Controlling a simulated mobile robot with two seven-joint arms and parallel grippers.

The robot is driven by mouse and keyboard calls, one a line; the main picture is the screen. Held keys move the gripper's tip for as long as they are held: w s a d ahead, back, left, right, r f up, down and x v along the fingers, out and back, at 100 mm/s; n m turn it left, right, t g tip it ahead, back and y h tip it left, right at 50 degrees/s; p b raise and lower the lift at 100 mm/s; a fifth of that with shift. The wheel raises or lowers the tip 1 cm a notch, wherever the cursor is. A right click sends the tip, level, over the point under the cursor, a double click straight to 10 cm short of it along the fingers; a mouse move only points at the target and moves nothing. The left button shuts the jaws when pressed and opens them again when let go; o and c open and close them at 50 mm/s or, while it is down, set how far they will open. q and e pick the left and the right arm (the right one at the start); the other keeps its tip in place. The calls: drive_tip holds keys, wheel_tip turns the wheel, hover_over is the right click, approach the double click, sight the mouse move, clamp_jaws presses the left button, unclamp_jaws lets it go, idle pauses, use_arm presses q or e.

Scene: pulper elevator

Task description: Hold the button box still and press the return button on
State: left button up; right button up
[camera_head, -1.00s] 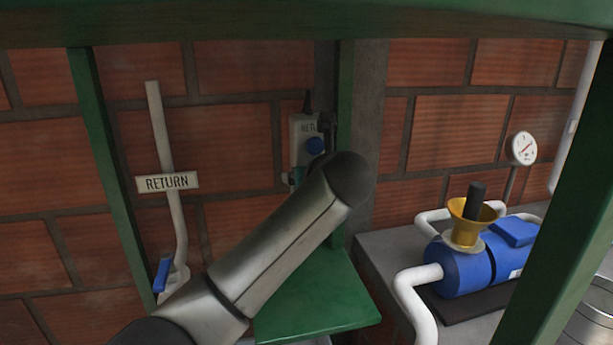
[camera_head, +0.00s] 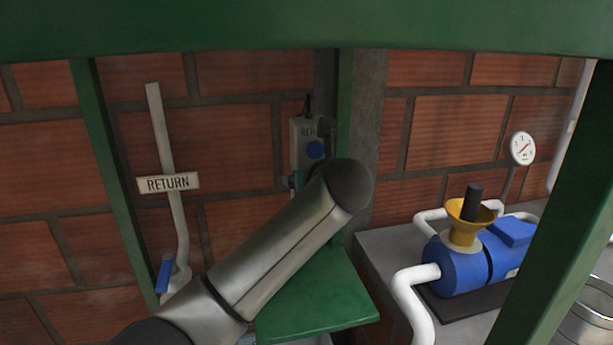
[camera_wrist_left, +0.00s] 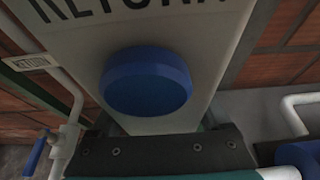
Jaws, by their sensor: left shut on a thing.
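The button box (camera_head: 305,133) is a pale grey box with RETURN lettering and a round blue return button (camera_head: 316,149). It hangs upright in front of the brick wall in the head view. In the left wrist view the box (camera_wrist_left: 188,28) fills the top, with the blue button (camera_wrist_left: 146,82) large below the lettering. My left gripper (camera_wrist_left: 160,128) is shut on the lower part of the box, below the button. My own forearm hides most of this gripper in the head view. Nothing covers the button in the wrist view. My right gripper is not in view.
A RETURN sign (camera_head: 168,183) on a pipe with a blue-handled valve (camera_head: 164,273) stands left. A green plate (camera_head: 318,300) lies under my arm. A blue pump (camera_head: 461,268) is at right. Green posts (camera_head: 105,170) and an overhead beam (camera_head: 300,25) frame the space.

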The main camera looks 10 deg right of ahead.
use_arm(q)
drive_tip(key=shift+f+b, duration=0.75)
drive_tip(key=shift+f, duration=3.35)
wheel_tip(320, 180, down, 7)
drive_tip(key=b, duration=0.2)
drive_tip(key=shift+f, duration=0.2)
idle(3.2)
